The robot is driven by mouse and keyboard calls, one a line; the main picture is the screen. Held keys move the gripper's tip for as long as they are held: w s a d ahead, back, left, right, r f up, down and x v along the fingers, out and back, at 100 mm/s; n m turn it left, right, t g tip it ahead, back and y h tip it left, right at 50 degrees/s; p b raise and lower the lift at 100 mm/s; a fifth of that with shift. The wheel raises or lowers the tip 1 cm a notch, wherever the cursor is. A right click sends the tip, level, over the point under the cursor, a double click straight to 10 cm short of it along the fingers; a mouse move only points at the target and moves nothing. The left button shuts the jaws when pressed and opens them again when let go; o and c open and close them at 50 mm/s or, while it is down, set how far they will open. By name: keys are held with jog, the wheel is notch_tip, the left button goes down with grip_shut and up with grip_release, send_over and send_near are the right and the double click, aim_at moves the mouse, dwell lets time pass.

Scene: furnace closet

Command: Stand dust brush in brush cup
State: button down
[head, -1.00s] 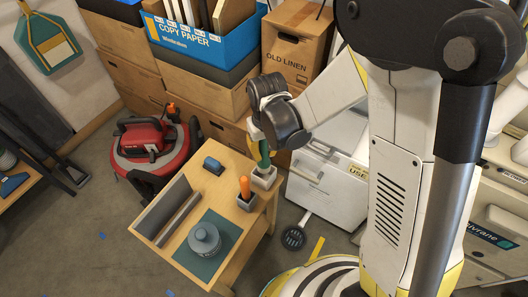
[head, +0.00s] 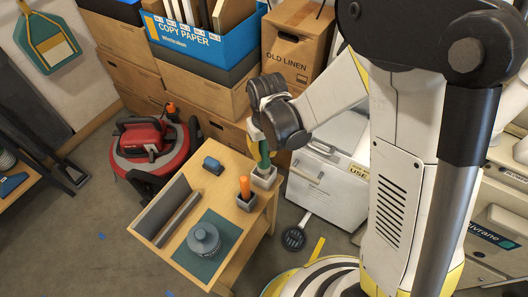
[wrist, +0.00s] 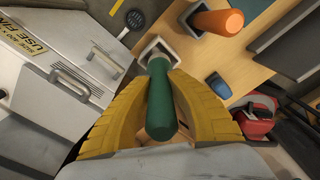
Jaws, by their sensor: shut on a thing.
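My gripper (wrist: 160,88) has its yellow fingers shut on the green handle (wrist: 163,110) of what looks like the dust brush. The green handle also shows in the head view (head: 264,155), roughly upright below my wrist. Its lower end meets the opening of a pale square cup (head: 265,183) at the table's right corner. The cup's rim (wrist: 143,56) shows around that end in the wrist view. I cannot tell how deep it sits or whether it touches the bottom. The brush's bristles are hidden.
An orange-handled tool (head: 245,187) stands in a second square cup (head: 246,204) close by on the wooden table (head: 228,173). A blue block-like object (head: 213,165), a grey angled holder (head: 166,209) and a round grey lidded pot (head: 203,239) on a green mat also occupy it.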

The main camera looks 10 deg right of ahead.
aim_at(264, 165)
jog(key=shift+f+b, duration=1.35)
jog(key=shift+f, duration=0.8)
jog(key=shift+f, duration=1.15)
jog(key=c, duration=1.3)
grip_release()
jog(key=shift+o, duration=0.2)
jog(key=r, duration=1.2)
jog(key=shift+s+d, duration=0.15)
jog(key=shift+s, duration=0.15)
